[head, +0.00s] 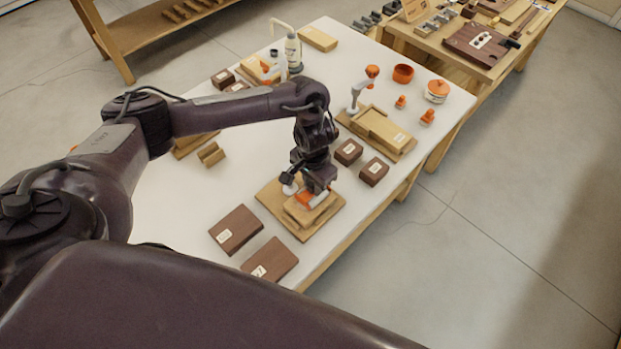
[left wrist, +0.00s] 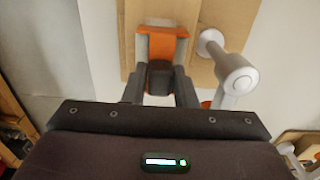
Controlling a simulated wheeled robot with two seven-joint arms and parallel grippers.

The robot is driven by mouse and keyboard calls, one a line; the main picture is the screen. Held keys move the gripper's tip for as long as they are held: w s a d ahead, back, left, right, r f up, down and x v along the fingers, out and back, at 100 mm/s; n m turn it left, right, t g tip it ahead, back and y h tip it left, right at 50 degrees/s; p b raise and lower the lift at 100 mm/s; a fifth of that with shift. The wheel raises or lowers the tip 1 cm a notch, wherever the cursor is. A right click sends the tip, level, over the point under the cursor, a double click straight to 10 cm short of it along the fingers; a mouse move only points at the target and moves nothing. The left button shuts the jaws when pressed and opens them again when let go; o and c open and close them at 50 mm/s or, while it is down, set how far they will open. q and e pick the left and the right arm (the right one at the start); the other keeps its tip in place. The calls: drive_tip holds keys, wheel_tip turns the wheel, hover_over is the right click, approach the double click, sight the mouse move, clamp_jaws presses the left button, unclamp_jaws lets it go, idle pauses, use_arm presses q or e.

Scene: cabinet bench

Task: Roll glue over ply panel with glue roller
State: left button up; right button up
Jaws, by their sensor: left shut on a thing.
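My left gripper (head: 318,187) is low over light wooden boards near the table's front edge. It is shut on an orange-framed tool, taken to be the glue roller (head: 308,201). In the left wrist view the orange frame (left wrist: 162,42) shows beyond the fingers, with a dark block between them. The ply panel (head: 297,213) appears as the smaller light board below the tool, lying on a wider board (head: 270,193). The gripper hides part of both; whether the roller touches the panel I cannot tell. My right gripper is not in view.
A pale grey knobbed post (left wrist: 235,75) stands close beside the gripper. Dark wooden blocks (head: 236,230) lie around the boards. A wooden fixture with a grey clamp (head: 382,133), a glue bottle (head: 293,52) and orange pots (head: 403,74) stand farther back. The white table's left middle is mostly clear.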

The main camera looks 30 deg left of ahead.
use_arm(q)
drive_tip(key=shift+s+d+p, duration=0.25)
drive_tip(key=shift+d+p, duration=0.05)
drive_tip(key=shift+d, duration=0.4)
drive_tip(key=shift+a, duration=0.15)
drive_tip(key=shift+w+a+f, duration=0.1)
drive_tip(key=shift+w+a, duration=0.1)
drive_tip(key=shift+a, duration=0.35)
drive_tip(key=shift+w+a, duration=0.15)
drive_tip(key=shift+a, duration=0.35)
drive_tip(key=shift+d, duration=0.1)
drive_tip(key=shift+s+d+p, duration=0.2)
drive_tip(key=shift+d+p, duration=0.3)
drive_tip(key=shift+d, duration=0.05)
drive_tip(key=shift+s+d+p, duration=0.15)
drive_tip(key=shift+d+p, duration=0.15)
drive_tip(key=shift+d, duration=0.25)
drive_tip(key=shift+a, duration=0.1)
